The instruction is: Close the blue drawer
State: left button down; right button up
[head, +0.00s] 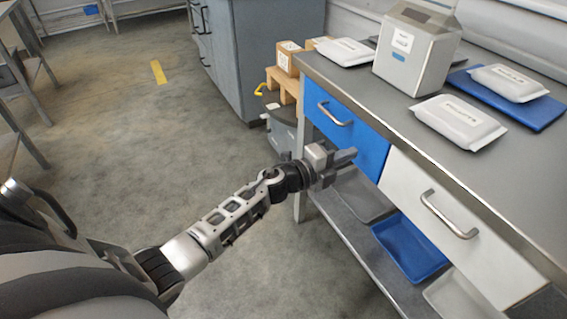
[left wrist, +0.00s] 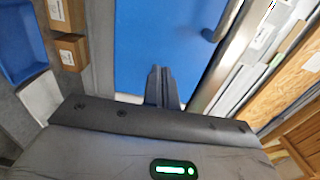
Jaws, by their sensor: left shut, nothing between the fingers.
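The blue drawer (head: 352,138) is under the left part of the counter, with a metal bar handle (head: 335,116) on its front. Its front looks about level with the white drawer beside it; I cannot tell whether a small gap is left. My left gripper (head: 350,158) is shut and empty, in front of the lower part of the blue front. In the left wrist view the closed fingers (left wrist: 161,86) point at the blue drawer front (left wrist: 165,40), and the handle (left wrist: 224,22) is at the upper right. Contact cannot be told. My right gripper is not in view.
The white drawer (head: 410,190) with its handle is to the right. A blue tray (head: 410,250) lies on the lower shelf. White packets (head: 458,122) and a grey-white box (head: 415,52) stand on the counter (head: 375,92). The floor (head: 130,130) at left is clear.

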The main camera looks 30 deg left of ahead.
pick_arm(q)
jog(key=v, duration=1.2)
jog(key=s+d+r+n+g+y+p, duration=0.1)
jog(key=s+d+n+p, duration=0.3)
jog(key=s+n, duration=0.5)
jog(key=s+d+r+n+g+y+p, duration=0.1)
jog(key=s+d+n+g+y+p, duration=0.2)
jog(key=s+n, duration=0.6)
jog(key=d+n+y+p, duration=0.1)
jog(key=d+n+p, duration=0.1)
jog(key=n+p, duration=0.1)
jog(key=shift+n+g, duration=0.4)
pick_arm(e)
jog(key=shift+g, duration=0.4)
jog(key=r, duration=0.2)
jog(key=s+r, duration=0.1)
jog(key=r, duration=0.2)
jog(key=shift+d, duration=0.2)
pick_arm(q)
jog(key=shift+d, duration=0.1)
